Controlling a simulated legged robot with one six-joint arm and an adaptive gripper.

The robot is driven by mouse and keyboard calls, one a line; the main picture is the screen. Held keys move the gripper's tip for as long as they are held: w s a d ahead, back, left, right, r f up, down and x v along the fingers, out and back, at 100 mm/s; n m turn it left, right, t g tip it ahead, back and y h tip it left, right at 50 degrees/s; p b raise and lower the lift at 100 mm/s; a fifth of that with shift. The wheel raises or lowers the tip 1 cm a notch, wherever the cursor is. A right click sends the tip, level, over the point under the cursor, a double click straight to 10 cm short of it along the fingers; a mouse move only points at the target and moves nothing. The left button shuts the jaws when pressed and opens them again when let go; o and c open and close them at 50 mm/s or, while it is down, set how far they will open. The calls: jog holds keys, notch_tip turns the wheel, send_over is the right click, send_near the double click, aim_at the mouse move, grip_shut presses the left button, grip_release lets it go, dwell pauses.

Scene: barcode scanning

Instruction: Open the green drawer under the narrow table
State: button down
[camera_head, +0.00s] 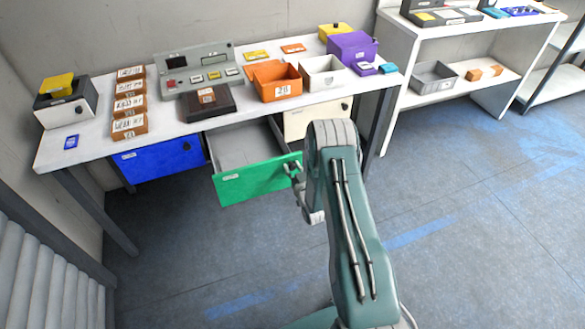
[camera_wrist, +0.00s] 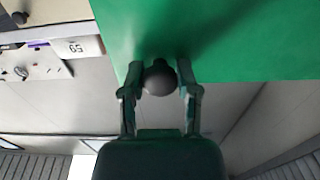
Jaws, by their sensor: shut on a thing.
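The green drawer (camera_head: 256,180) under the narrow white table (camera_head: 80,147) is pulled out, and its grey inside shows in the head view. Its green front also fills the top of the wrist view (camera_wrist: 225,40). A dark round knob (camera_wrist: 159,79) sits on this front. My gripper (camera_wrist: 160,80) has one finger on each side of the knob and is shut on it. In the head view my gripper (camera_head: 292,167) is at the right part of the drawer front, partly hidden by my arm.
A blue drawer (camera_head: 160,162) on the left and a cream drawer (camera_head: 310,120) on the right are shut. The tabletop carries several boxes, an orange bin (camera_head: 277,85) and a grey control panel (camera_head: 205,73). A white shelf (camera_head: 470,80) stands at right. The blue floor in front is clear.

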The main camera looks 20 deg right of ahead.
jog(key=shift+c, duration=1.7)
grip_release()
jog(key=s, duration=1.2)
jog(key=shift+f, duration=0.1)
